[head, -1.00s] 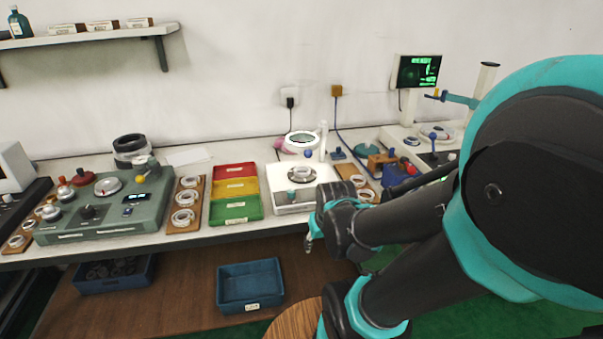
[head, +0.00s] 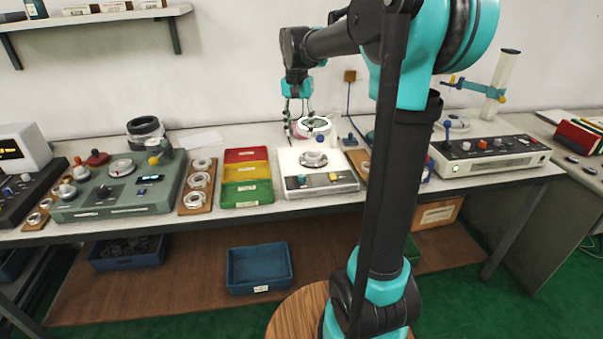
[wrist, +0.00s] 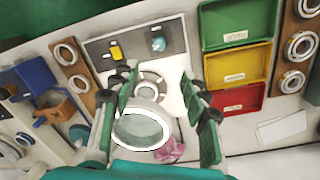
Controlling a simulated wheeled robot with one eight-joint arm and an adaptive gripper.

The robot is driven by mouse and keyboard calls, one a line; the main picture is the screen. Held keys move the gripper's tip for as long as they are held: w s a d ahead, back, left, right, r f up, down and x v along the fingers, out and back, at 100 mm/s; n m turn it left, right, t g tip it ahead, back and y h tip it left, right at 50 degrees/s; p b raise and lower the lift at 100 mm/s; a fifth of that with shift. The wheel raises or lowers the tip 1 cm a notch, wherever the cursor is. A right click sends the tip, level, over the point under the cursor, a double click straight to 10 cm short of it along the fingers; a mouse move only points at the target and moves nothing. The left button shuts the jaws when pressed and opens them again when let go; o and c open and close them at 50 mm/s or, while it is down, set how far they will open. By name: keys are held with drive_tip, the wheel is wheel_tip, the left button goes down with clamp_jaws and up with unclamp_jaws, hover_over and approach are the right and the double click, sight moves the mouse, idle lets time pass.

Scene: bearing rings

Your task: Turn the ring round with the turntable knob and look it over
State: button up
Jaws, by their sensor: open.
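The white inspection station (head: 342,182) stands on the bench, with a pale ring (head: 314,158) lying flat on its round turntable. Its front panel has a grey-blue knob (head: 301,180) and a yellow knob (head: 332,177); in the wrist view the grey-blue knob (wrist: 158,44) and yellow knob (wrist: 116,52) also show. I cannot tell for certain which one turns the table. My gripper (head: 298,126) is open and empty, pointing down above the station's back. In the wrist view the ring (wrist: 150,77) shows between the fingers, partly covered by the round magnifier (wrist: 142,128).
Red, yellow and green trays (head: 247,172) and a wooden board of rings (head: 196,187) stand left of the station. The magnifier (head: 307,127) with a blue ball (head: 320,139) is close to my fingers. A grey-green machine (head: 115,197) is further left.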

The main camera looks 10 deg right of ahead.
sight(301, 176)
drive_tip(key=f, duration=1.6)
drive_tip(key=shift+s+d+f, duration=0.15)
drive_tip(key=shift+d+f, duration=0.15)
clamp_jaws()
drive_tip(key=shift+m, duration=2.9)
unclamp_jaws()
